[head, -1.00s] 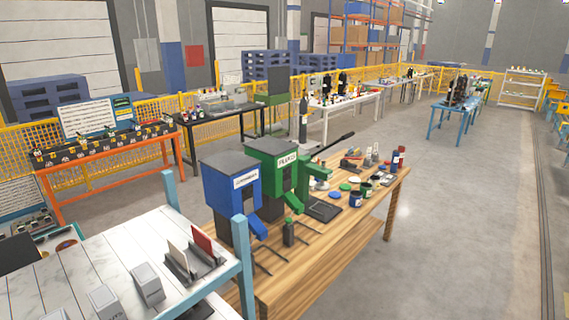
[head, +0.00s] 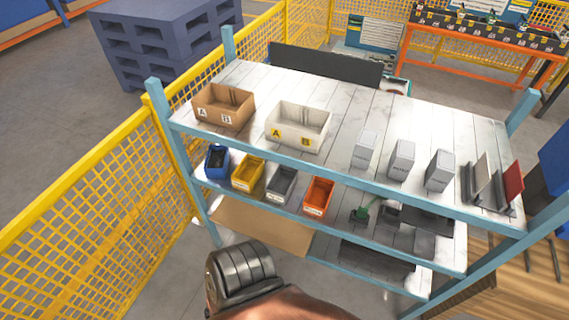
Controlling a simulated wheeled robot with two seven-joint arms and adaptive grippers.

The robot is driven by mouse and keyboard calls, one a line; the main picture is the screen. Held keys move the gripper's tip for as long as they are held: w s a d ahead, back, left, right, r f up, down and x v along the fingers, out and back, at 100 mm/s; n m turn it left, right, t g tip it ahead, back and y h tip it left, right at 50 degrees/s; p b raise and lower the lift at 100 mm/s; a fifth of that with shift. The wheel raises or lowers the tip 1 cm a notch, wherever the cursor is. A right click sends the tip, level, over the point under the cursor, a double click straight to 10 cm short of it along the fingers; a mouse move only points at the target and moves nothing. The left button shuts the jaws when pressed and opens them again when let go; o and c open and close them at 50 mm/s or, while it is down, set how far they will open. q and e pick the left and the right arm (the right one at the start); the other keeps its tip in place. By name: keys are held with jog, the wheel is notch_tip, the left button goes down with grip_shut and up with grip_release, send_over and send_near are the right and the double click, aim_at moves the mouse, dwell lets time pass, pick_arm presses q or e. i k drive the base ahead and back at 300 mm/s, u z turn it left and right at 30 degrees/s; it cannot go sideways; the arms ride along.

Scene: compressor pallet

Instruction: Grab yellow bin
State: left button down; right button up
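A yellow bin (head: 248,173) sits on the middle shelf of a blue-framed rack. It stands between a blue bin (head: 217,161) on its left and a grey bin (head: 281,184) on its right. An orange bin (head: 318,196) is further right in the same row. The yellow bin's open top and labelled front face show. A dark, ribbed rounded part of my own body is at the bottom of the view, below the bins and apart from them. Neither gripper can be seen.
The rack's top shelf (head: 345,112) overhangs the bins and carries a brown box (head: 223,106), a white box (head: 298,127) and several grey blocks. A blue post (head: 178,150) stands left of the bins. Yellow mesh fence (head: 75,215) runs along the left.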

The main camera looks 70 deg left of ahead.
aim_at(248, 173)
jog(key=u, duration=2.8)
jog(key=k, duration=0.45)
jog(key=u, duration=1.3)
jog(key=i, duration=1.65)
jog(key=z, duration=0.85)
